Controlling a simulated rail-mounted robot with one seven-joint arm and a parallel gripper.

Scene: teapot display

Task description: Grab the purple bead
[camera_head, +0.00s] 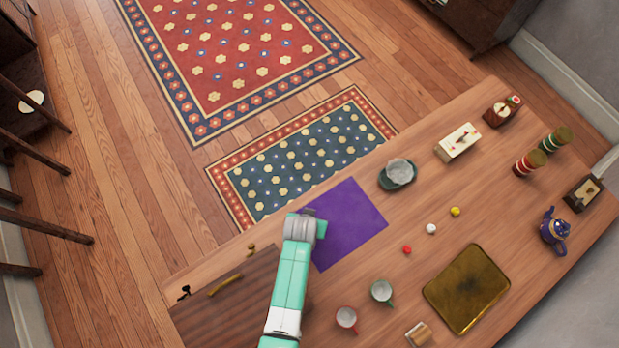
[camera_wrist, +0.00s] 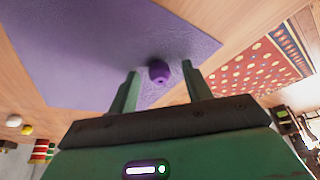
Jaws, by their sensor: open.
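The purple bead (camera_wrist: 159,73) shows in the wrist view, small and round with a dark hole, near the edge of the purple mat (camera_wrist: 60,50). My gripper (camera_wrist: 160,70) is open, with one green finger on each side of the bead in the picture. Gaps show between the bead and both fingers. I cannot tell how far the bead is beyond the fingertips. In the head view my arm reaches to the left edge of the mat (camera_head: 350,222).
Red (camera_head: 407,249), white (camera_head: 431,229) and yellow (camera_head: 455,211) balls lie right of the mat. Two cups (camera_head: 346,318) (camera_head: 382,291) and a golden tray (camera_head: 440,290) stand nearer the front.

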